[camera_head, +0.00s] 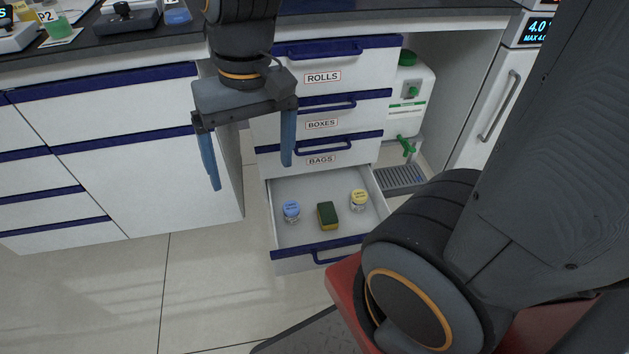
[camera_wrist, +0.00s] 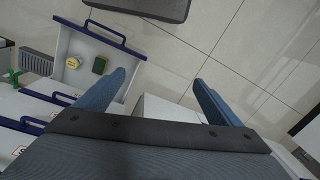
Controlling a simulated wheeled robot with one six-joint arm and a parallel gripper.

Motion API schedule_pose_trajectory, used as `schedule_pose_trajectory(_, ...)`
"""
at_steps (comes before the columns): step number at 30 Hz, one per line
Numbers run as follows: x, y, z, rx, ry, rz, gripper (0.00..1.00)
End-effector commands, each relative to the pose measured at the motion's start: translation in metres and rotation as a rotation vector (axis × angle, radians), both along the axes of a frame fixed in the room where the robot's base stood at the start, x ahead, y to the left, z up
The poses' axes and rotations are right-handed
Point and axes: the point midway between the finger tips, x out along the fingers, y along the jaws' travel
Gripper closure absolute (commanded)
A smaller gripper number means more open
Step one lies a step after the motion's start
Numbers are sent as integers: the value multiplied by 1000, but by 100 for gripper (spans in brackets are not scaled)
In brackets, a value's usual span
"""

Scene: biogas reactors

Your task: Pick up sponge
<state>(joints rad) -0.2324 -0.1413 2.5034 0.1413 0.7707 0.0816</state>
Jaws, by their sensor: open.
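The sponge (camera_head: 327,215), green on top with a yellow layer, lies in the open bottom drawer (camera_head: 290,236) between two small jars. It also shows in the wrist view (camera_wrist: 99,65), left of the gripper's fingers. My gripper (camera_head: 249,173) is open and empty, its two blue fingers pointing down. It hangs in front of the cabinet, above and left of the drawer in the head view. In the wrist view my gripper's fingertips (camera_wrist: 160,80) are wide apart, with floor and a white surface behind them.
A blue-lidded jar (camera_head: 291,211) stands left of the sponge and a yellow-lidded jar (camera_head: 359,199) right of it. Closed drawers labelled ROLLS, BOXES and BAGS (camera_head: 321,160) are above. A white canister (camera_head: 410,95) stands at right. The tiled floor (camera_head: 205,290) at left is clear.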

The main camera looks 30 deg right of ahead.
Motion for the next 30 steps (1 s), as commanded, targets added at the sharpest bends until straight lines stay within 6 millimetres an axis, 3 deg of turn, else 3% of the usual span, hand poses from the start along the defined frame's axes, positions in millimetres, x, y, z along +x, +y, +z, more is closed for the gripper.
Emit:
schedule_pose_trajectory(1, 16, -4, -20, 9, 17, -79, 3)
schedule_pose_trajectory(9, 102, -39, -115, 64, 69, -554, 0)
schedule_pose_trajectory(16, 156, -90, -215, 82, 107, -967, 0)
schedule_pose_trajectory(22, 180, -148, -315, 72, 137, -1332, 0)
schedule_pose_trajectory(27, 180, -195, -397, 48, 155, -1615, 0)
schedule_pose_trajectory(30, 178, -219, -431, 36, 159, -1735, 0)
